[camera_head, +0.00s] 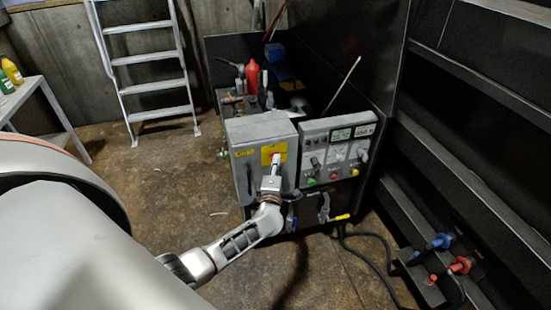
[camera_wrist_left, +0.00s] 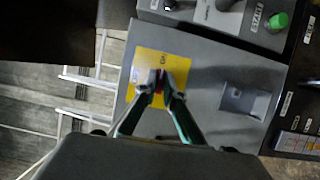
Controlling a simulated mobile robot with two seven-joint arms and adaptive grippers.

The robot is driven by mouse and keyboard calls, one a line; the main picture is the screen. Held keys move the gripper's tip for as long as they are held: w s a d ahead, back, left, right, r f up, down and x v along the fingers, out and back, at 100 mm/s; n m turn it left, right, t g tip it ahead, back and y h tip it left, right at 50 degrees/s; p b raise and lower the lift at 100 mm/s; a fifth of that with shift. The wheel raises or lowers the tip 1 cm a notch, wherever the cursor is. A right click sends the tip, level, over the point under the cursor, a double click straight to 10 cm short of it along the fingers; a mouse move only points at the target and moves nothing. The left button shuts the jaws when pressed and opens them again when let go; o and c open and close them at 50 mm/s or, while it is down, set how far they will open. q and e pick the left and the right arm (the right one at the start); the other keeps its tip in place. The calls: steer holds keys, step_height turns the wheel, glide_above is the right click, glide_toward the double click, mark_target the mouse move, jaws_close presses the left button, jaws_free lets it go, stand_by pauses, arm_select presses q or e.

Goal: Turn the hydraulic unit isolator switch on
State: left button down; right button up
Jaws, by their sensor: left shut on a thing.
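The hydraulic unit isolator switch is a small red handle (camera_head: 276,158) on a yellow plate (camera_head: 267,148) on the front of a grey cabinet (camera_head: 242,176). In the left wrist view the yellow plate (camera_wrist_left: 146,64) lies tilted, with a little of the red handle (camera_wrist_left: 158,98) showing between the fingers. My left gripper (camera_head: 274,168) reaches up to the plate from below; its fingertips (camera_wrist_left: 161,85) are closed around the red handle. The fingers hide most of the handle, so its exact angle is unclear. My right gripper is in neither view.
A control panel (camera_head: 340,150) with gauges, levers and coloured buttons adjoins the cabinet on the right. Dark cables (camera_head: 372,243) run over the floor. A ladder (camera_head: 150,72) leans behind. The floor left of the cabinet is mostly clear.

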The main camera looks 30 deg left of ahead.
arm_select(q)
steer(key=shift+f+m+p, duration=0.1)
steer(key=shift+m+p, duration=0.2)
steer(key=c, duration=2.1)
jaws_free()
steer(key=shift+c, duration=0.2)
steer(key=v, duration=1.2)
